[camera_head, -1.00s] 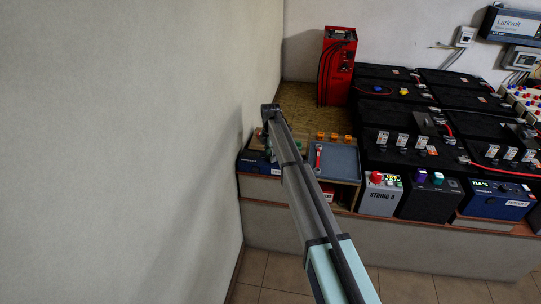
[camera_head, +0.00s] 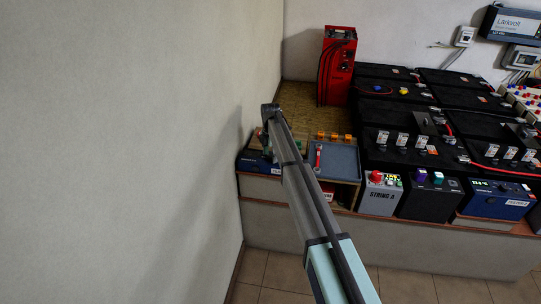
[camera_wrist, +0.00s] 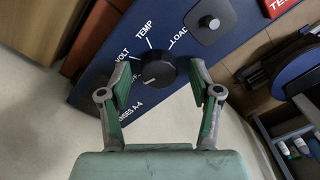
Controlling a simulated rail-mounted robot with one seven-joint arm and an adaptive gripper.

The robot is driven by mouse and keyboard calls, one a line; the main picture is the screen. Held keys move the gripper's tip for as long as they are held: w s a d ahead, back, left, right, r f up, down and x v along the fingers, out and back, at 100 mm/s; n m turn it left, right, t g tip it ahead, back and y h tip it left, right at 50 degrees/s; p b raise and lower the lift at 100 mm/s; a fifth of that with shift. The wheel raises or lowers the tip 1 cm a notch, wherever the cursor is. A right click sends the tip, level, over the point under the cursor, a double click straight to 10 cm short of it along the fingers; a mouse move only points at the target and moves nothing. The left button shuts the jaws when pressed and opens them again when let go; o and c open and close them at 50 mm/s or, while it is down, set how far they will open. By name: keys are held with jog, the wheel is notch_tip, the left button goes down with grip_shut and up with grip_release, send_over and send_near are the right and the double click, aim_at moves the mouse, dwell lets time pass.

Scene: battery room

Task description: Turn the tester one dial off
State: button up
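The tester's blue front panel (camera_wrist: 95,88) fills the upper middle of the wrist view. A round black dial (camera_wrist: 158,72) sits on it, with the words VOLT, TEMP and LOAD around its upper side. A further label at its left is partly hidden by a finger. A small white mark shows on the dial's left part. My gripper (camera_wrist: 163,78) is open, with one green-padded finger on each side of the dial and visible gaps to it. In the head view a blue box (camera_head: 256,164), likely the tester, lies at the counter's left end, partly behind my arm.
A dark square plate with a small knob (camera_wrist: 209,22) is right of the dial. In the head view a grey tray (camera_head: 345,165) holds a red-handled tool. Black batteries (camera_head: 395,115) and a red charger (camera_head: 338,65) stand further right and back. The wall (camera_head: 120,150) is close on the left.

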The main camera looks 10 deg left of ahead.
aim_at(271, 156)
jog(key=shift+r, duration=0.1)
notch_tip(271, 156, up, 12)
dwell(0.5)
jog(key=s+d+f+m, duration=0.7)
jog(key=s+d+f, duration=0.3)
jog(key=s, duration=0.1)
jog(key=s+d+f+m, duration=0.5)
jog(key=s+d+m, duration=0.1)
jog(key=s, duration=0.5)
jog(key=s+d+f+m, duration=0.45)
jog(key=s+m, duration=0.25)
jog(key=s, duration=0.4)
jog(key=s+d+f+m, duration=0.4)
jog(key=s+d+m, duration=0.25)
jog(key=s, duration=0.45)
jog(key=s+f+g, duration=0.3)
jog(key=s+f, duration=0.6)
jog(key=s, duration=0.5)
jog(key=s+f+g, duration=0.3)
jog(key=s+f, duration=0.6)
jog(key=s, duration=0.6)
jog(key=shift+f+g, duration=0.3)
jog(key=shift+g, duration=0.1)
